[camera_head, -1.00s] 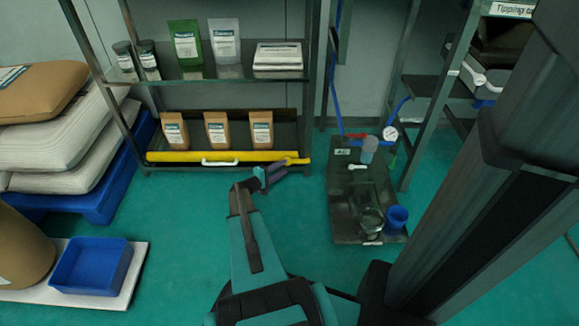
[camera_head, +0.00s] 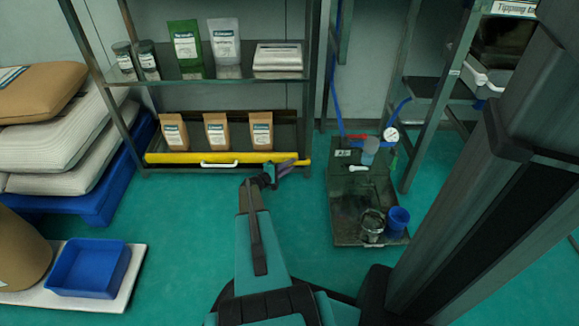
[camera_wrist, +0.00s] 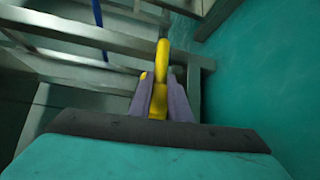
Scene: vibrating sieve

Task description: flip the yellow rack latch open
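The yellow rack latch (camera_wrist: 162,62) stands up at the rack's edge in the wrist view, a narrow yellow piece. Its lower part lies between my two purple fingers, which fit close against it on both sides. My gripper (camera_wrist: 160,95) looks shut on it. In the head view my gripper (camera_head: 289,167) is at the right end of the yellow bar (camera_head: 225,158) along the lower shelf front. There my fingers cover most of the latch.
The rack (camera_head: 315,75) holds several brown pouches (camera_head: 217,132) on its lower shelf. To the right, a dark trolley tray (camera_head: 345,205) carries a blue cup (camera_head: 398,219). A blue bin (camera_head: 90,267) is at the lower left. The green floor before the rack is clear.

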